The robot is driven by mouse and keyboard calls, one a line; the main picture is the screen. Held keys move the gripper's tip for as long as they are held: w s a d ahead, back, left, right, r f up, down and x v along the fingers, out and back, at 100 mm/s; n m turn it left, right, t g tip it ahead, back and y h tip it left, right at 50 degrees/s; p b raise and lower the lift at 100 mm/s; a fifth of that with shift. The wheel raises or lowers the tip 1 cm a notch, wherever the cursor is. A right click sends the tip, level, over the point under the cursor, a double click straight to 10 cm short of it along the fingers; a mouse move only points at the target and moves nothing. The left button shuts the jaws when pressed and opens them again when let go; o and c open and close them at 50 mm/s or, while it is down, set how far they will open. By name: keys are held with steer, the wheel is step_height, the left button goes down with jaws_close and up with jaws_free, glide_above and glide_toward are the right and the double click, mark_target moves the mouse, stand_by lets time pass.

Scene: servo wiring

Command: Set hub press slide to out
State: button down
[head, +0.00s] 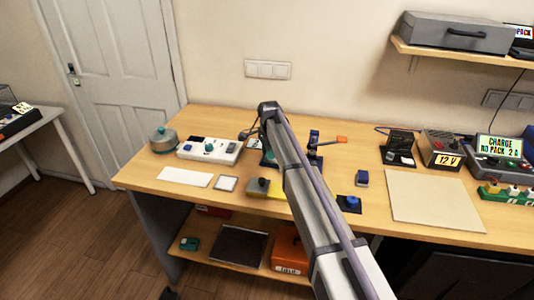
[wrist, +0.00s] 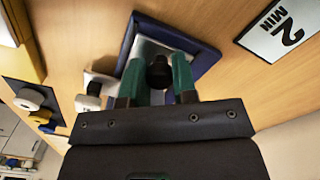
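In the wrist view, a device with a dark blue raised frame (wrist: 129,47), taken to be the hub press, sits on the wooden bench. A round black knob (wrist: 159,72) stands inside the frame. My gripper (wrist: 160,70) has its two green fingers on either side of this knob, very close to it. I cannot tell whether they touch it. The lower part of the knob and the slide's position are hidden by the fingers and gripper body. My fingers are not visible there.
A "2 MIN" sign (wrist: 283,28) lies near the frame in the wrist view. A beige mat (head: 433,198) lies clear at right.

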steer(key=c, duration=0.9)
jaws_free()
steer(key=shift+a, duration=0.25)
step_height(320, 180, up, 11)
steer(key=p, duration=1)
steer(key=shift+p, duration=0.4)
steer(key=shift+f, duration=0.15)
